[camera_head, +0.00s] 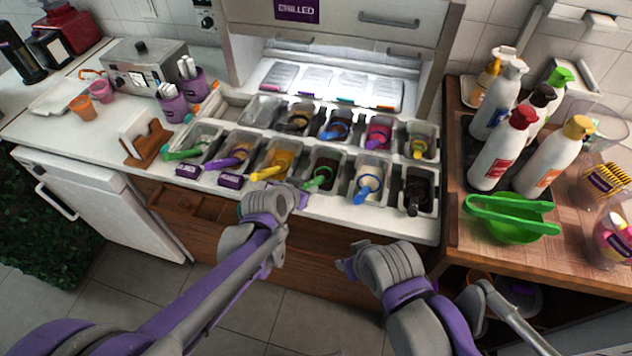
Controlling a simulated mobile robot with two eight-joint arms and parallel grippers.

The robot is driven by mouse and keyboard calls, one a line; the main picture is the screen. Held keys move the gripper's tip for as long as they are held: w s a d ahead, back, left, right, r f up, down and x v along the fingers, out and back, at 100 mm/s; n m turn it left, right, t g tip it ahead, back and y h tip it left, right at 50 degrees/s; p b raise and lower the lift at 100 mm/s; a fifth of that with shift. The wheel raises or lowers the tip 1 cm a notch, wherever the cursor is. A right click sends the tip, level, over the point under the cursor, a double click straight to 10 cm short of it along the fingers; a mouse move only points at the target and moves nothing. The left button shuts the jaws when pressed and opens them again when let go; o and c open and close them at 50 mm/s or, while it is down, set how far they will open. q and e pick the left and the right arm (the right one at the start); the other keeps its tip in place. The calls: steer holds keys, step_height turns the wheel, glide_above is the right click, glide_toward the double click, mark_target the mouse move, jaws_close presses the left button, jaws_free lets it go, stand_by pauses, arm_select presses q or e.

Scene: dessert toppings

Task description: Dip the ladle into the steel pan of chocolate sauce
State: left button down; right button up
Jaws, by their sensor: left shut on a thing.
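Steel pans stand in two rows in the counter, with coloured ladle handles sticking out. A front-row pan (338,164) holds dark brown sauce and a green-handled ladle (321,176). Another pan with dark contents (427,181) stands at the right end of that row with a black-handled ladle (414,204); I cannot tell for certain which is chocolate. My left gripper (299,192) is at the counter's front edge, shut on what looks like the green handle's end; its fingertips are small and partly hidden. My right gripper (347,266) is lower, away from the pans; its jaws are unclear.
Other pans hold yellow, pink and pale toppings. A wooden side table (455,248) on the right bears several squeeze bottles (503,150) and a green bowl (512,232). A steel box (146,66) and purple cups (173,107) stand at the left. A raised cabinet (345,30) overhangs the back.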

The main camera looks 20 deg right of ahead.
arm_select(q)
steer(key=shift+r+p, duration=1.95)
steer(key=shift+r, duration=1.65)
step_height(320, 180, up, 6)
steer(key=p, duration=0.2)
steer(key=shift+w+f+p, duration=0.1)
steer(key=shift+p, duration=0.25)
arm_select(e)
steer(key=w+r+t, duration=0.1)
steer(key=w+r, duration=0.3)
steer(key=r, duration=0.5)
steer(key=shift+r, duration=0.25)
arm_select(q)
steer(key=shift+s, duration=0.2)
steer(key=shift+w, duration=0.1)
